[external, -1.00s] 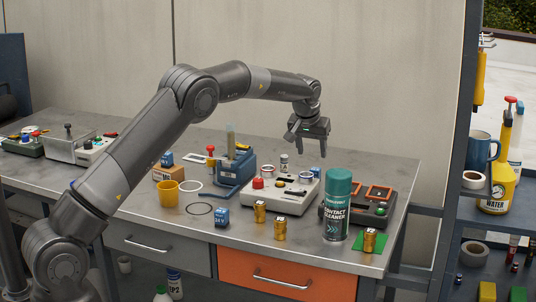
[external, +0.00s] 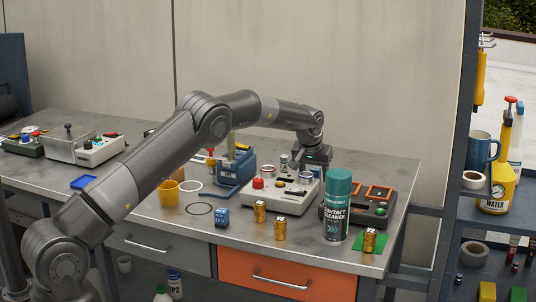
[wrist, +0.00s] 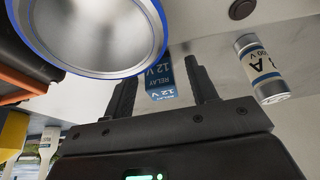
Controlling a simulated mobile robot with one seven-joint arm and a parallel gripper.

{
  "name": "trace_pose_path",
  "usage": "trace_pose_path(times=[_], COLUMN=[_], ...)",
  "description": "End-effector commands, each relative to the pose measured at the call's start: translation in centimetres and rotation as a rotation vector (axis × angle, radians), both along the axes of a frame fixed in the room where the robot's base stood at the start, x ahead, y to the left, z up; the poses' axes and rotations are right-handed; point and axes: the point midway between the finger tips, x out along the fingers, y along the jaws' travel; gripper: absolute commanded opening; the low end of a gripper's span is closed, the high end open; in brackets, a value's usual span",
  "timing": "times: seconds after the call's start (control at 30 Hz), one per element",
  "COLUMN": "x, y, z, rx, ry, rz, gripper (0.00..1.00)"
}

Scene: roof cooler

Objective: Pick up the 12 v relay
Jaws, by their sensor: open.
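The 12 V relay (wrist: 160,75) is a blue block with white "RELAY 12 V" lettering. In the wrist view it shows between the two fingers of my open gripper (wrist: 163,85), near their tips. I cannot tell whether either finger touches it. In the external view my gripper (external: 313,166) is low over the bench, behind the grey tester box (external: 285,204). I cannot make out the 12 V relay there. Another blue block (external: 222,217) stands at the bench's front, its lettering too small to read surely.
A silver can with a blue rim (wrist: 88,30) is close on the left in the wrist view. A white fuse with a blue band (wrist: 262,68) is at the right. The contact cleaner can (external: 337,208) stands tall in front, beside the orange-framed device (external: 374,193).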

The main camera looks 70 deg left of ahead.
Motion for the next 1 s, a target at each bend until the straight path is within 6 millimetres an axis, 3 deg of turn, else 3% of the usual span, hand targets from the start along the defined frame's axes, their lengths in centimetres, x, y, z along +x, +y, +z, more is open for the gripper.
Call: trace_pose_path(times=[0.07, 0.63, 1.0], x=[-0.02, -0.02, -0.01], y=[-0.02, -0.04, -0.02], z=[0.00, 0.00, 0.57], rx=[0.000, -0.001, 0.000], ry=[0.000, 0.001, 0.000], rz=[0.000, 0.000, 0.000], gripper=[0.53, 0.06, 0.05])
